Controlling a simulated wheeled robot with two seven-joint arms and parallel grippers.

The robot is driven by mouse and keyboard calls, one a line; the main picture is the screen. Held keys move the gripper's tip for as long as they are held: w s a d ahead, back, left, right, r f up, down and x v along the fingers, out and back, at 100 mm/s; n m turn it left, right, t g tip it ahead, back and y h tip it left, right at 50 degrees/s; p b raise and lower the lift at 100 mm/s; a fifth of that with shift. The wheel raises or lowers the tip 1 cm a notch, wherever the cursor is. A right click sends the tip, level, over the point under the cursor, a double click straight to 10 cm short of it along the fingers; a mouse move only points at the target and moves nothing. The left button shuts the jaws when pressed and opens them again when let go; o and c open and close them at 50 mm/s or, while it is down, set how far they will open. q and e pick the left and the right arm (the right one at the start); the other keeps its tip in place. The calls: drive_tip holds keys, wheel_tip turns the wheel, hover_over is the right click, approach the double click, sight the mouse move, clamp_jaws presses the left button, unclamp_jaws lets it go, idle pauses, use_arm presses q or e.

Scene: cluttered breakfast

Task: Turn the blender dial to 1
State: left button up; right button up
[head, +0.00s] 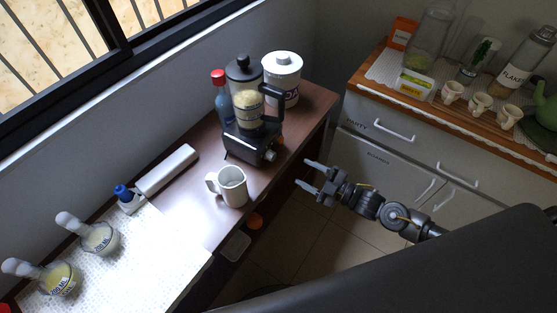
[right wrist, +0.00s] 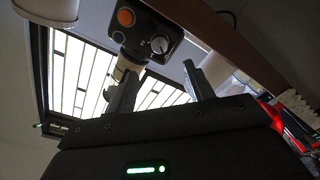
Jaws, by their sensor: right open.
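The blender (head: 249,112) stands upright on the brown counter, with a black base and a clear jar of pale contents. Its round dial (head: 270,155) is on the base's front and shows larger in the right wrist view (right wrist: 159,44), as a light knob beside an orange button (right wrist: 126,17). The setting of the dial is too small to read. My right gripper (head: 304,175) is open and empty, right of the blender base and apart from it. In the right wrist view its fingers (right wrist: 160,75) point toward the dial without touching it. My left gripper is not in view.
A white mug (head: 232,186) stands on the counter in front of the blender. A red-capped bottle (head: 221,97) and a white canister (head: 283,79) stand close behind it. The counter's right edge lies between my gripper and the blender. A wooden-topped cabinet (head: 385,85) is at right.

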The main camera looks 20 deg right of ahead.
sight(274, 157)
drive_tip(key=p+x, duration=0.1)
drive_tip(key=x, duration=0.8)
drive_tip(key=shift+w+p, duration=0.15)
drive_tip(key=shift+p, duration=0.2)
drive_tip(key=shift+w+a, duration=0.5)
drive_tip(key=shift+a, duration=0.05)
drive_tip(key=c, duration=1)
